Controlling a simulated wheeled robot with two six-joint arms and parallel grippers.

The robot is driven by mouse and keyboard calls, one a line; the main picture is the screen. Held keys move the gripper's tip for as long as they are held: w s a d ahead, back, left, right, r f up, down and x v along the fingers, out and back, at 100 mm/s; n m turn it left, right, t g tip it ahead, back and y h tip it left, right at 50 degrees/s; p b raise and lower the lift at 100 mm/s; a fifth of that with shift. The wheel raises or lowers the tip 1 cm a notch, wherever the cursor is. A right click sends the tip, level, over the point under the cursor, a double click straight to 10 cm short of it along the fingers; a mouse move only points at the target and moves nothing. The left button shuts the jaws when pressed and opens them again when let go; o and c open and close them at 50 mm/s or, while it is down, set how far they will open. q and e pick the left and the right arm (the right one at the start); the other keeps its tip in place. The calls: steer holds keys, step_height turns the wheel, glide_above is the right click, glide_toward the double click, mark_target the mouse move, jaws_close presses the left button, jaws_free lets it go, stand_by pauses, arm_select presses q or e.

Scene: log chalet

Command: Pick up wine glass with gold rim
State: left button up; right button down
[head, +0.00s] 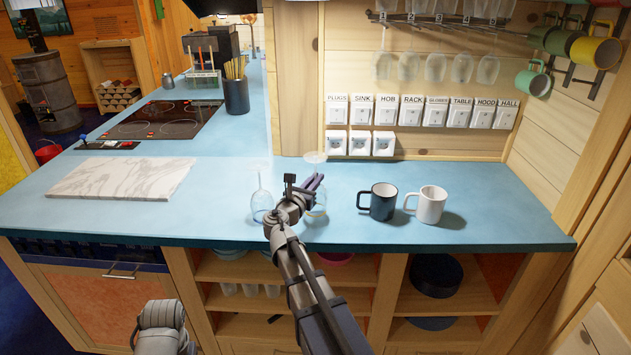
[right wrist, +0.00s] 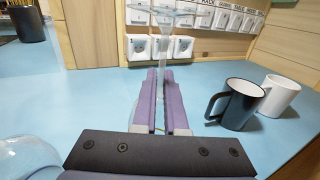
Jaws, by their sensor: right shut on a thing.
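A clear wine glass (head: 315,157) stands upside down on the blue counter, its round foot at the top. Its stem also shows in the right wrist view (right wrist: 165,52), running down between the purple fingers. A faint yellowish line shows low on it, near the counter. My right gripper (head: 316,183) is shut on the stem; its fingers (right wrist: 164,100) hide part of the bowl. A second clear glass (head: 262,203) stands just left of the gripper, and its bowl fills the lower left of the wrist view (right wrist: 28,158). Only a grey part of my left arm shows; its gripper is out of view.
A dark mug (head: 381,203) and a white mug (head: 430,206) stand to the right of the gripper. A marble board (head: 122,178) lies to the left. Labelled wall switches (head: 410,111) and a rack of hanging glasses (head: 437,68) are behind. The blue counter (head: 480,225) is clear at front right.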

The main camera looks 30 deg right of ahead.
mark_target(315, 157)
step_height(315, 157, up, 7)
steer(key=p, duration=0.6)
